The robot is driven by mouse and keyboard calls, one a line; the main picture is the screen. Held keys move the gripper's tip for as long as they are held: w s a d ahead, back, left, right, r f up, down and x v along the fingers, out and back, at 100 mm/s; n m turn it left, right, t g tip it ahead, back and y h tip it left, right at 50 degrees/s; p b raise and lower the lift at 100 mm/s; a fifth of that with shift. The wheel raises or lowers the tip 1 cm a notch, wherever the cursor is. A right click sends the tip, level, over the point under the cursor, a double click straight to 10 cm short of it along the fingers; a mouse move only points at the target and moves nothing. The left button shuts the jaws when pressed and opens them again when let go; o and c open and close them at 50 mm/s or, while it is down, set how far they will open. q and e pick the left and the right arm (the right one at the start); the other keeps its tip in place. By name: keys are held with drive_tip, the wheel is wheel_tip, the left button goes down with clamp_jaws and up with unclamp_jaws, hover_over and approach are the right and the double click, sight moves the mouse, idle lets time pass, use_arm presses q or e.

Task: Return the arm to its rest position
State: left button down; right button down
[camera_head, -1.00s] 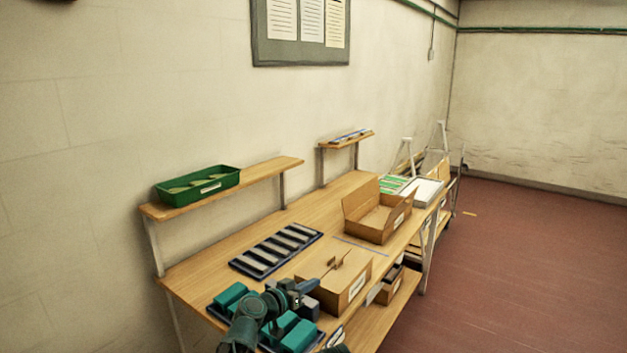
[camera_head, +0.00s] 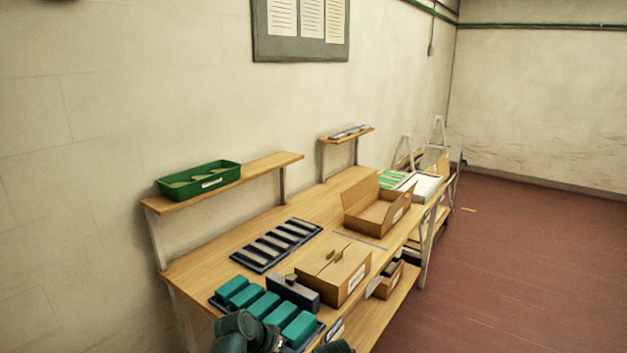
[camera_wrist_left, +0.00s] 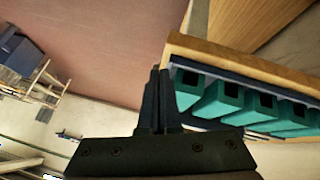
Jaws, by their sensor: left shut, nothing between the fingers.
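My left gripper (camera_wrist_left: 158,75) shows in the left wrist view, with its two dark fingers together and nothing between them. In that view it is beside the wooden bench edge (camera_wrist_left: 225,52), apart from the teal blocks (camera_wrist_left: 222,95). In the head view, dark green parts of my left arm (camera_head: 240,333) show at the bottom, in front of the tray of teal blocks (camera_head: 265,304). The left fingers cannot be made out there. My right gripper is not in view.
A closed cardboard box (camera_head: 335,272), a dark block (camera_head: 293,291), a dark tray with grey bars (camera_head: 278,245) and an open carton (camera_head: 377,210) stand on the bench. A green bin (camera_head: 198,183) sits on the raised shelf. The red floor (camera_head: 510,270) at right is clear.

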use_arm(q)
drive_tip(key=s+a+f+n+g+y, duration=0.4)
drive_tip(key=s+a+y, duration=0.1)
drive_tip(key=s+a, duration=0.6)
drive_tip(key=s+d+m+g+y, duration=0.1)
drive_tip(key=s+d+m, duration=0.3)
drive_tip(key=d, duration=0.7)
drive_tip(key=shift+s+d+y, duration=0.2)
drive_tip(key=shift+s+y, duration=0.1)
drive_tip(key=shift+s, duration=0.45)
